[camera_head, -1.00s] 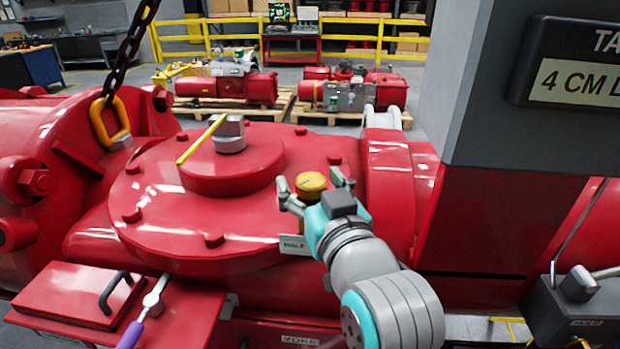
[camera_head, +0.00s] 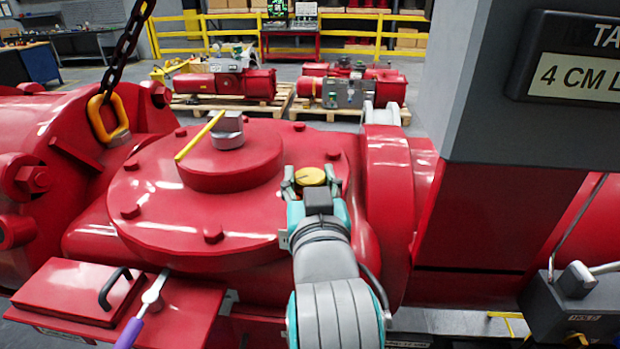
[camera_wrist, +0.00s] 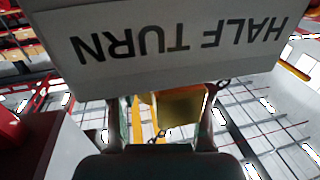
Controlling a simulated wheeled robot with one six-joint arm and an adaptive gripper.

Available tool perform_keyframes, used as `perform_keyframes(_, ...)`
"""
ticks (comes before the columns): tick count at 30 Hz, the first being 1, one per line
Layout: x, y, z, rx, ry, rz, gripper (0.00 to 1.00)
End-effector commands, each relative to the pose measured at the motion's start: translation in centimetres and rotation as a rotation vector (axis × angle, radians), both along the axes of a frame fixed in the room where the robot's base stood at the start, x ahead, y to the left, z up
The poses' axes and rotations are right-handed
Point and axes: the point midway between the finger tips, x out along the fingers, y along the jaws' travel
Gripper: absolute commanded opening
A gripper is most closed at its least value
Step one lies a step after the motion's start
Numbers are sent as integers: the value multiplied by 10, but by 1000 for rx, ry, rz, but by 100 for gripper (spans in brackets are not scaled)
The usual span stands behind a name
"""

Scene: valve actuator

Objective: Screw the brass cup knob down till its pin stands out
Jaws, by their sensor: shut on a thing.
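The brass cup knob (camera_head: 310,176) stands on the red valve actuator housing, right of its raised round centre. My gripper (camera_head: 311,185) has one finger on each side of the knob and is shut on it. In the wrist view the knob (camera_wrist: 180,105) shows as a gold block between my gripper's fingers (camera_wrist: 168,112). The knob's lower part is hidden behind my wrist in the head view. I cannot make out a pin standing out of the knob.
A white HALF TURN sign (camera_wrist: 180,45) appears upside down close to the wrist camera. A grey column (camera_head: 490,90) with a dark label panel stands at the right. A yellow pointer bar (camera_head: 200,135) lies left of the knob, and a chain with a yellow link (camera_head: 107,115) hangs farther left.

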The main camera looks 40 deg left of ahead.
Motion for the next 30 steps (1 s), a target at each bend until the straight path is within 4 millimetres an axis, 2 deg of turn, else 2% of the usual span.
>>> perform_keyframes(15, -1, 1, 0, -2, 1, -340, 14)
perform_keyframes(30, 0, 0, -1, -2, 1, -446, 14)
